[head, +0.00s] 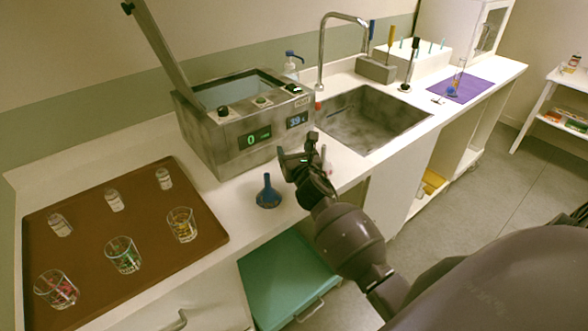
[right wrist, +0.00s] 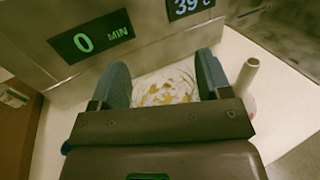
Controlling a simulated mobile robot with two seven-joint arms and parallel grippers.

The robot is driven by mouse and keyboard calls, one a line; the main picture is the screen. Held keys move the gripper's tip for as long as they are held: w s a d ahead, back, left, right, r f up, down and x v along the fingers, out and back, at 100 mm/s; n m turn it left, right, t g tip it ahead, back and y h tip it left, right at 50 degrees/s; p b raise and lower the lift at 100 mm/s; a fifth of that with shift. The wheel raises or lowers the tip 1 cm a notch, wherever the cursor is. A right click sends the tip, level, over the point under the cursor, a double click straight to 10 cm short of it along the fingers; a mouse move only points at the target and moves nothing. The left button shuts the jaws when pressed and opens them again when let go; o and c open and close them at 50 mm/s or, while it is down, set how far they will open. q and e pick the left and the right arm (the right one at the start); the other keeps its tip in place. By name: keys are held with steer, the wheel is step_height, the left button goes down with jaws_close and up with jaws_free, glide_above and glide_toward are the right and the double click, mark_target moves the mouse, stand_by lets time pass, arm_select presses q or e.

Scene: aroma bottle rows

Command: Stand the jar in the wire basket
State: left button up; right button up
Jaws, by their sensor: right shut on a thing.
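In the right wrist view, a round clear jar with yellow flecks (right wrist: 165,88) is between the two fingers of my right gripper (right wrist: 163,80), which is shut on it. In the head view my right gripper (head: 298,160) is above the counter, in front of the steel water bath (head: 215,145); the jar cannot be made out there. The bath's lid (head: 160,45) is raised and its opening (head: 240,90) shows at the top. I cannot make out a wire basket. My left gripper is not in view.
A brown tray (head: 95,205) holds glasses and small bottles. The sink (head: 370,120) lies right of the bath.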

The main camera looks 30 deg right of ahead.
steer(key=shift+f, duration=0.55)
step_height(320, 180, down, 4)
steer(key=shift+r+b, duration=0.1)
steer(key=shift+b, duration=0.65)
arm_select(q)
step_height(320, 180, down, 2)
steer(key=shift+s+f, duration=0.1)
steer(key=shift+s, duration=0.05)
arm_select(e)
steer(key=o, duration=0.9)
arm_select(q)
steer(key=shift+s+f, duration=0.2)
arm_select(e)
steer(key=shift+o, duration=0.2)
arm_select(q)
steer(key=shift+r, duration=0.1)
